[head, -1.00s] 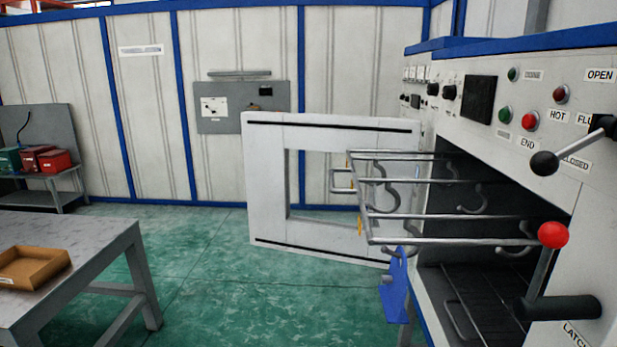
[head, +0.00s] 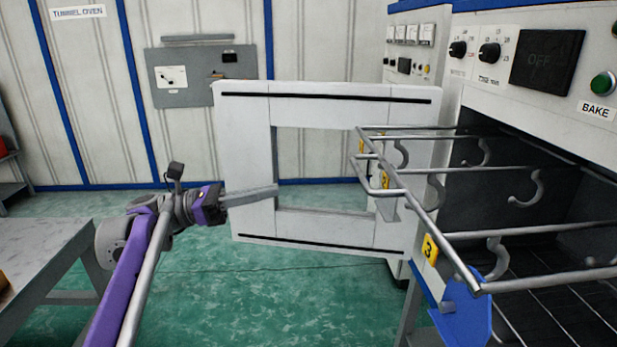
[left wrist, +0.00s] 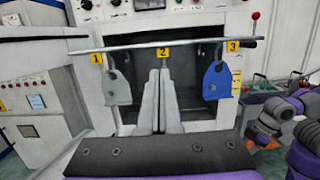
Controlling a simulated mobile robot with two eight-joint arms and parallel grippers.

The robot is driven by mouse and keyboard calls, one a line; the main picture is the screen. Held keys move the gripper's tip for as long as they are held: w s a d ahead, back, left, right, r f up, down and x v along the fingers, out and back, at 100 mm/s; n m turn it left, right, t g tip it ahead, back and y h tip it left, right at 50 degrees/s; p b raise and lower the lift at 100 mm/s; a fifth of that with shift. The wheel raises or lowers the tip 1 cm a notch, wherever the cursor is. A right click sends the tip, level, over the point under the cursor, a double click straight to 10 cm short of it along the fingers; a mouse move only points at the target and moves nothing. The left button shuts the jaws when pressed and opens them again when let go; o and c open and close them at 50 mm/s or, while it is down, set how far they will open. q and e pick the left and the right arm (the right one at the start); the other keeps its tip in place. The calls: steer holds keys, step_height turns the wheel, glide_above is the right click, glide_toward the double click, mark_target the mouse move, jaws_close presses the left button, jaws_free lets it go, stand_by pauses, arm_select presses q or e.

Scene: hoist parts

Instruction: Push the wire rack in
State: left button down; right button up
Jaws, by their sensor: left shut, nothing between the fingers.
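The wire rack (head: 410,195) sticks out of the oven's open mouth (head: 530,200), with hooks under its rods and yellow number tags on its front. In the left wrist view its front bar (left wrist: 125,47) runs across, above the fingers. A grey part (left wrist: 117,86) hangs under tag 1 and a blue part (left wrist: 217,80) under tag 3. My left gripper (head: 276,189) is shut and empty. It is left of the rack's front in the head view, apart from it, pointing toward it. In the left wrist view its fingers (left wrist: 160,75) point at the middle, below tag 2.
The white oven door (head: 245,160) stands open behind the rack. A grey table (head: 40,250) is at the left. A purple arm, apparently my right one, shows at the right of the left wrist view. Green floor is clear between table and oven.

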arm_select(q)
steer(key=d+r+p, duration=0.1)
steer(key=d+r, duration=0.1)
steer(key=d, duration=1.2)
steer(key=shift+r, duration=0.4)
